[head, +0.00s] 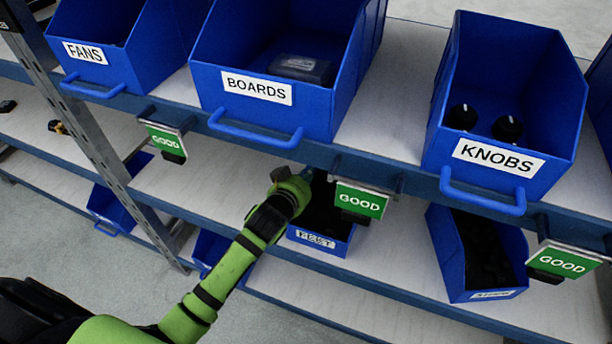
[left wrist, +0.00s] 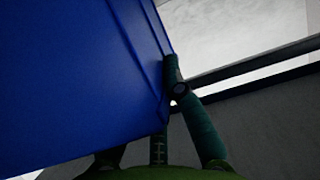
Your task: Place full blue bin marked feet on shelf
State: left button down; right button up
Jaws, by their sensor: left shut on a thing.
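The blue bin marked FEET (head: 337,246) is at the middle shelf, below the upper shelf's edge, with dark contents inside. I cannot tell whether it rests fully on the shelf. My left gripper (head: 287,178) is at the bin's left side; its fingertips are hard to make out in the head view. In the left wrist view, the gripper's teal fingers (left wrist: 172,98) are shut at the edge of a large blue bin wall (left wrist: 80,85). The middle shelf (head: 215,190) shows bare board left of the bin. My right gripper is not in view.
Upper-shelf bins marked FANS (head: 118,68), BOARDS (head: 325,110) and KNOBS (head: 505,135) overhang the area. A green GOOD sign (head: 361,201) hangs just above and right of the FEET bin. Another blue bin (head: 452,262) stands to its right, with a gap between. A metal post (head: 95,135) stands left.

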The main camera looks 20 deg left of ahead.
pick_arm(q)
jog(key=shift+r, duration=0.15)
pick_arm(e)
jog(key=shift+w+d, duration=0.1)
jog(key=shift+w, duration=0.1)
pick_arm(q)
jog(key=c, duration=1.4)
grip_release()
jog(key=shift+f, duration=0.2)
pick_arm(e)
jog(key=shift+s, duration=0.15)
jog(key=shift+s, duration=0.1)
